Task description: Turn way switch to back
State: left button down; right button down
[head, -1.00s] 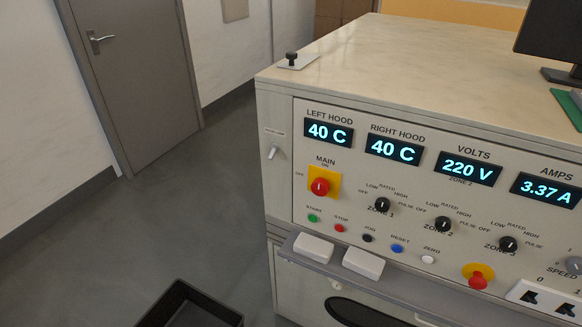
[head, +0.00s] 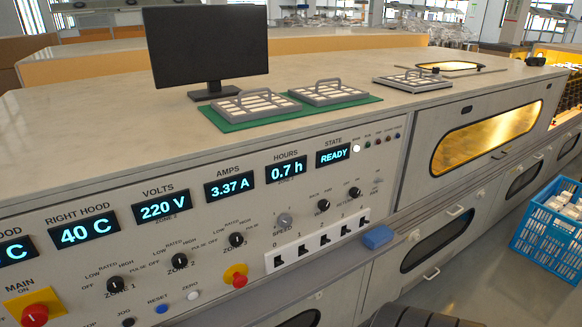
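The front panel of the cabinet (head: 255,262) faces me in the head view. Two small black rotary knobs sit right of the speed knob (head: 284,220): a left knob (head: 323,205) and a right knob (head: 354,192). Their labels are too small to read, so I cannot tell which one is the way switch or where it points. Neither my left nor my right gripper is in view.
A row of numbered rocker switches (head: 320,239) lies below the knobs, with a red emergency button (head: 236,275) to the left. A monitor (head: 206,45) and trays stand on top. A blue crate (head: 548,232) stands at right.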

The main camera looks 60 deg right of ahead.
aim_at(323, 205)
jog(key=z, duration=1.55)
jog(key=l, duration=0.15)
jog(key=i+u, duration=0.05)
